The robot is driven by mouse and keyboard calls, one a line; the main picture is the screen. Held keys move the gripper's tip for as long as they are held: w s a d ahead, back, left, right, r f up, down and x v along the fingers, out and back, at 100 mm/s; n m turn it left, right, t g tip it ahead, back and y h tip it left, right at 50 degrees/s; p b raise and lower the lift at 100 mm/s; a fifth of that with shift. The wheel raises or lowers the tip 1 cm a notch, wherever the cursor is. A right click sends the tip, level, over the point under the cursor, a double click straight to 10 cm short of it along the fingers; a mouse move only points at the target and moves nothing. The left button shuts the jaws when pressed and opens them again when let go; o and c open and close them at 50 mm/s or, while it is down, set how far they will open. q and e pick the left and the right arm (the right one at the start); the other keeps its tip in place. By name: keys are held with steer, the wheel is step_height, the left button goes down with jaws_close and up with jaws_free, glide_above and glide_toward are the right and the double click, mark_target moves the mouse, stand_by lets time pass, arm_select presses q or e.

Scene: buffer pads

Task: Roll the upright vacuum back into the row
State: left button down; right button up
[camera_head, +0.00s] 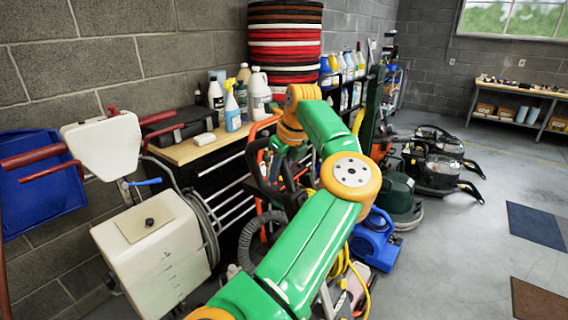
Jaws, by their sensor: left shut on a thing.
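My left arm reaches up through the middle of the view and bends at its wrist. My left gripper (284,150) is by the front of the workbench, shut on an upright handle that I take for the upright vacuum's. A black loop handle (268,188) and an orange-red tube (253,140) show there, left of my arm. My forearm hides most of what stands below, so the vacuum's body is not clear. A row of floor machines stands along the wall, with a green round one (402,198) and black ones (432,165). My right gripper is out of view.
A cream tank machine (152,248) stands at the left. A workbench (190,150) with bottles is behind. A blue blower (374,238) and yellow cord (345,265) lie right of my arm. Open grey floor (470,235) with mats is at the right.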

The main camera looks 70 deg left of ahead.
arm_select(q)
steer(key=shift+s+a+r, duration=0.1)
steer(key=shift+s+a, duration=0.1)
steer(key=shift+a, duration=0.1)
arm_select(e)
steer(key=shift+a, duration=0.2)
arm_select(q)
steer(key=c, duration=1)
jaws_free()
steer(key=o, duration=0.4)
steer(key=shift+s+a, duration=0.15)
steer(key=shift+a, duration=0.1)
steer(key=shift+s+a+f, duration=0.2)
steer(key=shift+s+a, duration=0.05)
steer(key=shift+w+d+r, duration=0.2)
steer(key=shift+d+r, duration=0.05)
steer(key=v, duration=0.6)
steer(key=shift+s+r, duration=0.2)
steer(key=shift+r, duration=0.15)
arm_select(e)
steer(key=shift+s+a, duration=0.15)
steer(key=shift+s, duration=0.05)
arm_select(q)
steer(key=shift+w+f, duration=0.1)
